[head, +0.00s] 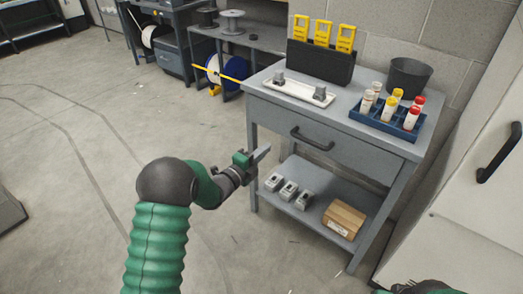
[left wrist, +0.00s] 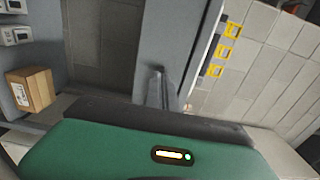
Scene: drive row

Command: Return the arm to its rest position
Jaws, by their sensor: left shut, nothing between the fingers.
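My left arm comes in from the bottom left of the head view, with a green ribbed sleeve and a dark elbow. My left gripper (head: 262,153) is shut and empty. It is in front of the grey workbench (head: 350,150), near the left end of its drawer. In the left wrist view the shut fingers (left wrist: 160,88) show at the centre against the grey bench. A green and dark part of my right arm shows at the bottom right edge of the head view; its gripper cannot be made out.
The bench top holds a white tray (head: 268,88), a blue rack (head: 364,117) of capped bottles, a dark bin (head: 408,78) and yellow devices (head: 323,33). The lower shelf holds grey devices (head: 288,191) and a cardboard box (head: 343,220). A white cabinet (head: 470,190) stands right.

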